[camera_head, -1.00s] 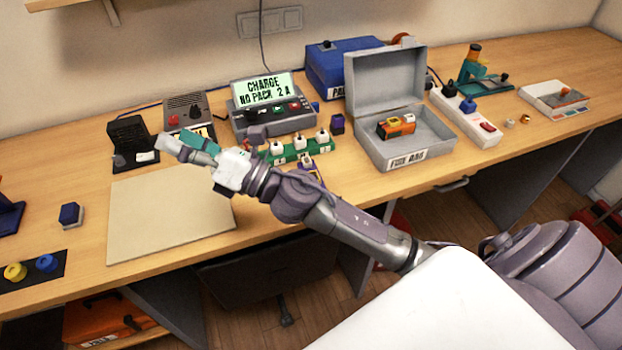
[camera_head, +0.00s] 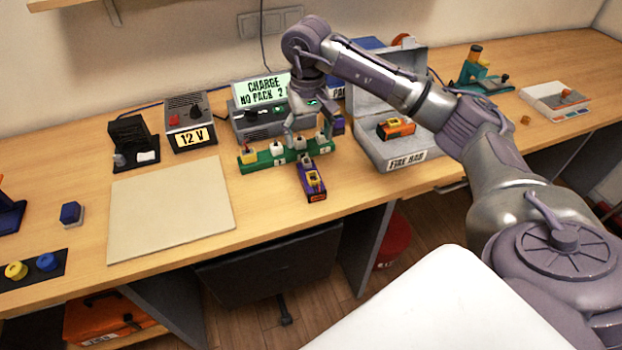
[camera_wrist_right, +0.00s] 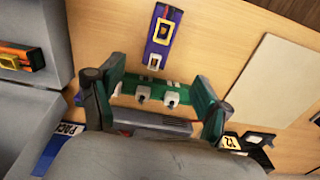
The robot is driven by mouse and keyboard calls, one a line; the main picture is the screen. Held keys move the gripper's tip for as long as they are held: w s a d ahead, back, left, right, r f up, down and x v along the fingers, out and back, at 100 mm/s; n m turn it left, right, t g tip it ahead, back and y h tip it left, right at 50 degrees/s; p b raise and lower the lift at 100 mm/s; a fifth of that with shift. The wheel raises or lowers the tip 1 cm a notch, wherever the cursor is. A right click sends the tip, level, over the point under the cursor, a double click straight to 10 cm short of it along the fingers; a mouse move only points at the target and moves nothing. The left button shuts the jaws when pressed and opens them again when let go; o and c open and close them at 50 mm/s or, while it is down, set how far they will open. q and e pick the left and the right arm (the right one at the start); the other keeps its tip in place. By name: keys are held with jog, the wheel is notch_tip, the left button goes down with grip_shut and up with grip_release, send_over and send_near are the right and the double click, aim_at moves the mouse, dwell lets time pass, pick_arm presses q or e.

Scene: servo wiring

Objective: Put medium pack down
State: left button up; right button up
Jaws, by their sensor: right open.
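A purple and orange pack (camera_head: 311,184) with a yellow patch lies on the table in front of the green rail (camera_head: 270,158). It also shows in the wrist view (camera_wrist_right: 163,37), beyond my fingertips and apart from them. An orange and black pack (camera_head: 396,128) sits in the open grey box labelled as a fire box (camera_head: 378,155). I cannot tell from the frames which one is the medium pack. My right gripper (camera_head: 308,139) points down over the green rail, open and empty. Its green fingers (camera_wrist_right: 160,88) are spread in the wrist view. My left gripper is out of view.
The charger display (camera_head: 262,90) stands behind the rail, with a 12 V supply (camera_head: 190,120) to its left. A beige mat (camera_head: 170,212) lies bare at the left. Clear wood surrounds the purple pack in front.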

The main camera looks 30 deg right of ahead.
jog(key=p, duration=0.1)
send_over(311, 176)
jog(key=w, duration=0.1)
notch_tip(311, 176, down, 7)
jog(key=shift+r, duration=0.1)
jog(key=shift+s+f+p, duration=0.15)
jog(key=shift+f+p, duration=0.45)
jog(key=shift+p, duration=0.05)
jog(key=f, duration=0.1)
jog(key=f+p, duration=0.1)
jog(key=f, duration=0.1)
jog(key=shift+s+f+p, duration=0.3)
jog(key=shift+d+f, duration=0.1)
jog(key=shift+f, duration=0.3)
jog(key=shift+w, duration=0.1)
jog(key=shift+c, duration=0.3)
jog(key=shift+r, duration=0.1)
grip_shut()
